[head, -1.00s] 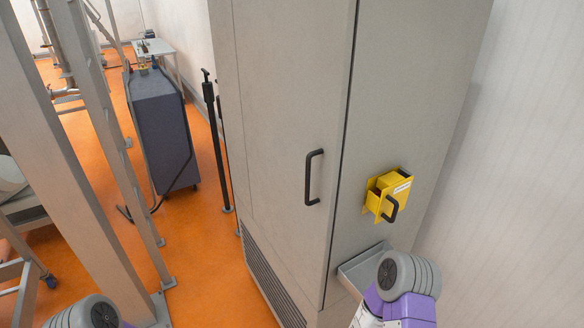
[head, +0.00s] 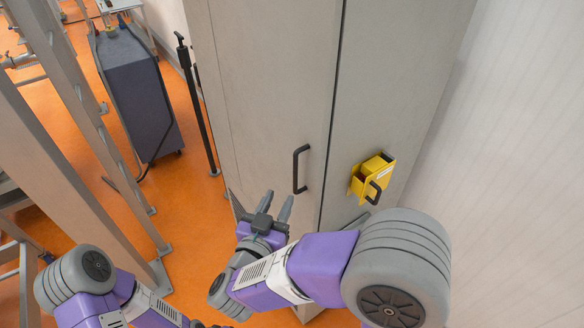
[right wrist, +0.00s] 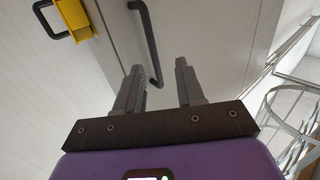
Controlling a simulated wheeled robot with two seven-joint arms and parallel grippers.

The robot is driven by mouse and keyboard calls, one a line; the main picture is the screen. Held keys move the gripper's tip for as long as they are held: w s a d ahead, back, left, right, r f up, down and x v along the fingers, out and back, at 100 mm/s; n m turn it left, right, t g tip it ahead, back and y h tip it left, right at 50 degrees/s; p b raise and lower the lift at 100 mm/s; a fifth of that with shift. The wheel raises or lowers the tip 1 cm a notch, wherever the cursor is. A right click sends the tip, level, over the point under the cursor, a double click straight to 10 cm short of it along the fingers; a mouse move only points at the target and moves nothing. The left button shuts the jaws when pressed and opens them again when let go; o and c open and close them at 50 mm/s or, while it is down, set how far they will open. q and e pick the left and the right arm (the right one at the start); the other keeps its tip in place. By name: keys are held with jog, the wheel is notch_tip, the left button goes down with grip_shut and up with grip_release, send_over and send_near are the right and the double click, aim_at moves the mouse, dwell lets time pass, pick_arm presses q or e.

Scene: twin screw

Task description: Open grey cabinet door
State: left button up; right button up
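The grey cabinet door (head: 265,90) is shut, with a dark seam along its right edge. Its black vertical bar handle (head: 300,170) sits near that seam. My right gripper (head: 276,203) is just below and left of the handle in the head view, its fingers pointing up. In the right wrist view the right gripper (right wrist: 158,82) is open, and the handle (right wrist: 150,45) runs down to between the fingertips, apparently beyond them; I cannot tell whether they touch. My left arm is at the lower left of the head view, with its gripper out of frame.
A yellow box (head: 371,178) with a black handle is fixed on the panel right of the seam. A white wall (head: 510,170) stands close on the right. A dark cart (head: 135,95), a black post (head: 198,105) and metal frame posts (head: 85,120) stand left on the orange floor.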

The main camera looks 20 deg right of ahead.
aim_at(294, 173)
jog(key=shift+m+h, duration=0.3)
jog(key=w+d, duration=0.1)
jog(key=w+d+r, duration=0.1)
jog(key=w+d, duration=0.1)
jog(key=w+d+p, duration=0.1)
jog(key=w, duration=0.1)
jog(key=shift+d+r, duration=0.35)
grip_shut()
